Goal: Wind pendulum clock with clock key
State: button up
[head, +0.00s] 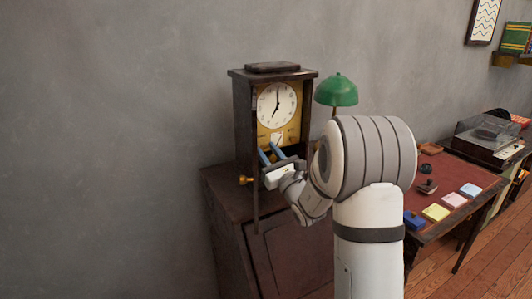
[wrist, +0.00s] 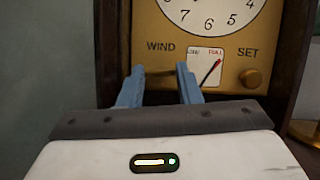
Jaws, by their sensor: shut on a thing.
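The pendulum clock (head: 243,120) stands on a wooden cabinet in the head view, with its front door open. Its white dial (head: 277,105) is above a brass panel marked WIND and SET in the wrist view. My gripper (head: 270,149) is at the lower part of this panel. In the wrist view its blue fingers (wrist: 160,70) are shut on a small dark thing, apparently the clock key (wrist: 160,73), just below the WIND label. Whether the key sits in its hole is hard to tell. The pendulum is not visible.
The brass SET knob (wrist: 251,78) is right of the gauge. A green lamp (head: 337,90) stands close right of the clock. A red-topped desk (head: 450,185) with note pads and a stamp is further right. The wall at left is bare.

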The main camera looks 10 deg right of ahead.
jog(key=shift+f, duration=0.3)
